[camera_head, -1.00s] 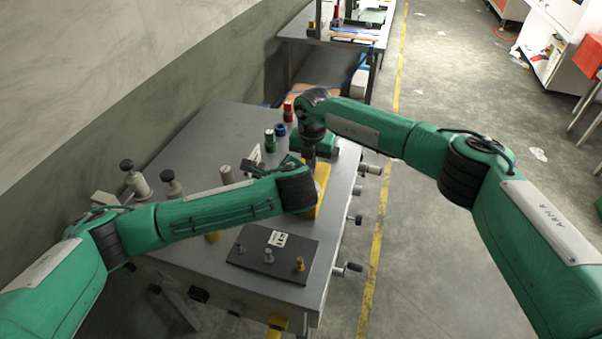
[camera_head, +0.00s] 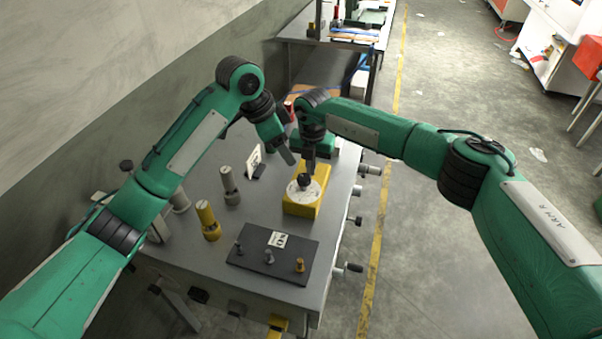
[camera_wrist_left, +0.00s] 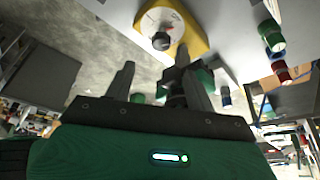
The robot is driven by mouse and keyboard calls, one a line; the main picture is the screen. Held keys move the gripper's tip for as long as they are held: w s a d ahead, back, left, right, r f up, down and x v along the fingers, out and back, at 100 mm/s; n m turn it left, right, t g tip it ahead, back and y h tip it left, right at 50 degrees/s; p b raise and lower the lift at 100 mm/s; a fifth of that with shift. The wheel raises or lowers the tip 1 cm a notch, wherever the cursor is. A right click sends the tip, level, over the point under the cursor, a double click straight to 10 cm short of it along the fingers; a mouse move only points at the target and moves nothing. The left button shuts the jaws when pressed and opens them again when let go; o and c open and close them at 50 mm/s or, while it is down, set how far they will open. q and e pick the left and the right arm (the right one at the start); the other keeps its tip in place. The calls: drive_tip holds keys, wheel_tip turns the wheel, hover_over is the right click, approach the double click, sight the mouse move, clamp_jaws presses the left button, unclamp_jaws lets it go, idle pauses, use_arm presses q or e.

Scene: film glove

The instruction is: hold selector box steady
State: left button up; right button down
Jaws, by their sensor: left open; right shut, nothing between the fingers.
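The selector box (camera_head: 300,207) is yellow, with a round white dial and a black knob (camera_head: 304,180) on top. It sits on the grey bench, right of centre, and also shows upside down at the top of the left wrist view (camera_wrist_left: 197,42). My left gripper (camera_head: 287,152) is open and empty above the bench, just behind and left of the box, apart from it. In the left wrist view its two fingers (camera_wrist_left: 157,72) stand wide apart. My right gripper (camera_head: 310,166) is shut and points down just above the knob; whether it touches is unclear.
A dark plate (camera_head: 255,257) with small pegs lies in front of the box. A yellow cylinder (camera_head: 209,222), grey cylinders (camera_head: 229,186) and a white sign card (camera_head: 254,161) stand to the left. Knobs stick out along the bench's right edge.

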sight(304, 177)
use_arm(q)
drive_tip(key=x, duration=1.1)
drive_tip(key=shift+f, duration=0.15)
drive_tip(key=shift+c, duration=0.2)
drive_tip(key=c, duration=0.9)
